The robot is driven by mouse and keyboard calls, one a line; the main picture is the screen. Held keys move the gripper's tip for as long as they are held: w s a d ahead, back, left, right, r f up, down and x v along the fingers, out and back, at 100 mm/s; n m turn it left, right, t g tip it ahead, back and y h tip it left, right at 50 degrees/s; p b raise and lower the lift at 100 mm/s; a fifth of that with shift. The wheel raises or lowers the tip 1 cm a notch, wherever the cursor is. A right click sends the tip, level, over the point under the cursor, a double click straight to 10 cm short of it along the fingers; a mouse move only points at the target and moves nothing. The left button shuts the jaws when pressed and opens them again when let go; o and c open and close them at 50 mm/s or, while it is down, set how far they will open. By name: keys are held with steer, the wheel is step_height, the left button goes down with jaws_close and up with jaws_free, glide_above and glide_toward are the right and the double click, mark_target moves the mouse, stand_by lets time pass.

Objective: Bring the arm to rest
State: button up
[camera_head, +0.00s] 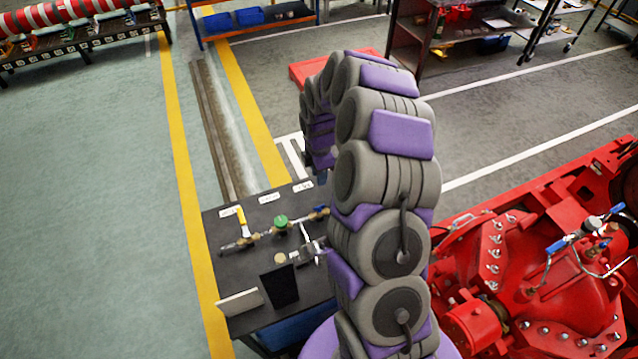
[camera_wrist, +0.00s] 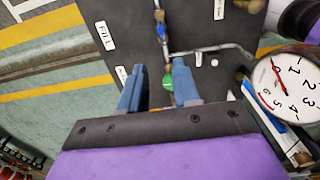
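My grey and purple arm fills the middle of the head view, rising from the bottom, arching over and bending down behind itself. In the wrist view my gripper (camera_wrist: 154,74) shows two blue-grey fingers spread apart with nothing held between them. Past the fingertips lies the dark table (camera_wrist: 130,15) with pipe fittings. A green valve handle (camera_wrist: 168,81) shows in the gap, beside the right finger. In the head view the table (camera_head: 240,285) stands left of my arm, with the green handle (camera_head: 281,221) and a yellow-handled valve (camera_head: 241,215). The arm mostly hides the gripper there.
A pressure gauge (camera_wrist: 290,84) is close at the right of the wrist view. A red pumpset (camera_head: 560,270) stands right of my arm. A dark block (camera_head: 279,287) and pale plate (camera_head: 240,302) stand on the table. Open floor (camera_head: 90,200) lies left; shelving (camera_head: 460,40) stands behind.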

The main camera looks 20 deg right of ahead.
steer(key=shift+r, duration=0.95)
steer(key=s+a+r+m+b, duration=0.1)
steer(key=s+a+r+m, duration=0.4)
steer(key=s, duration=0.3)
steer(key=s+a+r+m+b, duration=0.1)
steer(key=s+a+r+m, duration=0.1)
steer(key=s+a+r, duration=0.4)
steer(key=s+r+m+g+b, duration=0.1)
steer(key=s+m, duration=0.9)
steer(key=s, duration=1.4)
step_height(320, 180, up, 2)
steer(key=shift+r+m+g+b, duration=0.15)
steer(key=shift+m+g+b, duration=0.25)
steer(key=shift+b, duration=0.1)
steer(key=shift+d, duration=0.2)
